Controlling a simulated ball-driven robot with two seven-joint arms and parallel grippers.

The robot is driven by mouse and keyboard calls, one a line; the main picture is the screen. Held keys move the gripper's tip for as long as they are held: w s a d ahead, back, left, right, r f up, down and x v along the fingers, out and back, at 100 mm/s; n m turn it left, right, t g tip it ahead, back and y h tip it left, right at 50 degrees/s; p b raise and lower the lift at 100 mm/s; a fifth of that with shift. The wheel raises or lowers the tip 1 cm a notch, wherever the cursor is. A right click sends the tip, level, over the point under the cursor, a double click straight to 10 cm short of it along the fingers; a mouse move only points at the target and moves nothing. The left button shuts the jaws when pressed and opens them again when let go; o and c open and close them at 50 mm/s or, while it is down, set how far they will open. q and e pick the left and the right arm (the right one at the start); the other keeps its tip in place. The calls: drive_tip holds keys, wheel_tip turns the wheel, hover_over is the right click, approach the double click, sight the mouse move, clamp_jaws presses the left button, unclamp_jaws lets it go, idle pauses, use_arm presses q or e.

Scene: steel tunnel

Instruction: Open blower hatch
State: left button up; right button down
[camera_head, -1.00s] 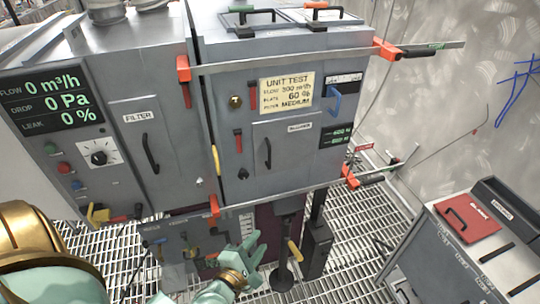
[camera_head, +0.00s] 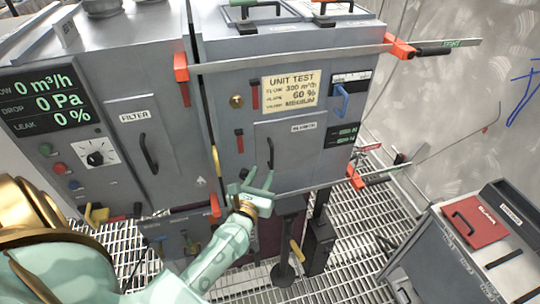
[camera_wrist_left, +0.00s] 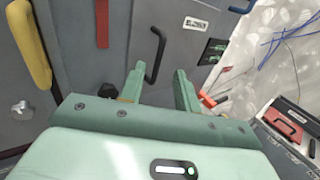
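The blower hatch (camera_head: 300,155) is a grey panel on the right cabinet in the head view, with a small label too blurred to read surely. It looks shut. Its black bar handle (camera_head: 270,154) is near its left edge. My left gripper (camera_head: 260,176) is just below the handle, fingers pointing up at the panel. In the left wrist view my left gripper (camera_wrist_left: 159,75) is open, and the black handle (camera_wrist_left: 158,50) shows between and beyond the fingertips. Whether they touch it cannot be told. My right gripper is not in view.
The filter door (camera_head: 135,145) is to the left with its own black handle. A grey case with a red panel (camera_head: 474,222) stands at right. Grating covers the floor.

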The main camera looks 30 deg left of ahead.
sight(271, 155)
use_arm(q)
drive_tip(key=x, duration=0.8)
drive_tip(key=shift+f, duration=0.1)
clamp_jaws()
